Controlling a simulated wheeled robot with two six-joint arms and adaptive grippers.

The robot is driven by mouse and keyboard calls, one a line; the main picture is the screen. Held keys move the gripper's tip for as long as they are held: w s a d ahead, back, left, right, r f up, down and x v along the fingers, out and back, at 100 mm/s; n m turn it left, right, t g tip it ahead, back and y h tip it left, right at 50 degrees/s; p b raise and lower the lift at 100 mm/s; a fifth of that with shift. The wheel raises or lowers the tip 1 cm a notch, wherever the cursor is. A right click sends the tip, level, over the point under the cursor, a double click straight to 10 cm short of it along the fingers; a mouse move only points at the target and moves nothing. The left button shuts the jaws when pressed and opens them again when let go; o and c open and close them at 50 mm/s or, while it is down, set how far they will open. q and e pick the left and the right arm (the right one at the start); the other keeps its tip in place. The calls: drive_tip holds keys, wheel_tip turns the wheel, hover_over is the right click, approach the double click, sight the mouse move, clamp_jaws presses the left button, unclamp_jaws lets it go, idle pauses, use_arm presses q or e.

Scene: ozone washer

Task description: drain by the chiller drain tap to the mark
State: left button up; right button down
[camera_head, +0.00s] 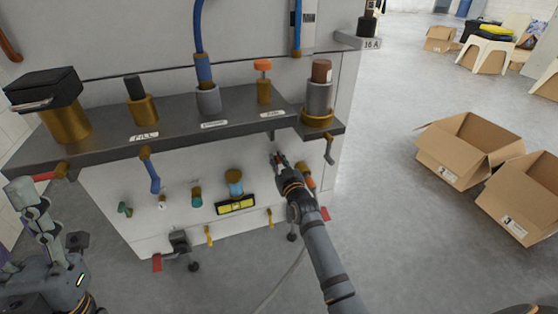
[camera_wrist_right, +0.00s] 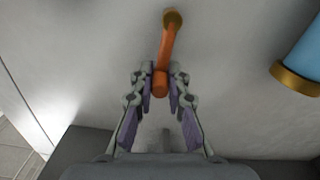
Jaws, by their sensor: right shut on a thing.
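My right gripper (camera_head: 280,160) reaches up to the white front panel, under the dark shelf's right part. In the right wrist view its fingers (camera_wrist_right: 160,90) are closed around the lower end of an orange lever (camera_wrist_right: 167,48). The lever's upper end joins a brass fitting (camera_wrist_right: 173,18) on the panel. I cannot read a label that says whether this is the chiller drain tap, and I cannot make out the mark. My left gripper (camera_head: 45,215) is at the lower left, close to the camera and apart from the panel; its opening is unclear.
The shelf (camera_head: 185,131) holds labelled fittings, including an orange-capped one (camera_head: 263,82). Below are a blue lever (camera_head: 151,172), a yellow gauge (camera_head: 235,205) and several small taps. A blue cylinder (camera_wrist_right: 305,55) is beside the lever. Cardboard boxes (camera_head: 468,150) stand on the floor at right.

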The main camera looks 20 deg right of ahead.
idle(0.3)
drive_tip(key=c, duration=1.3)
unclamp_jaws()
drive_tip(key=s, duration=1.2)
drive_tip(key=shift+d, duration=0.15)
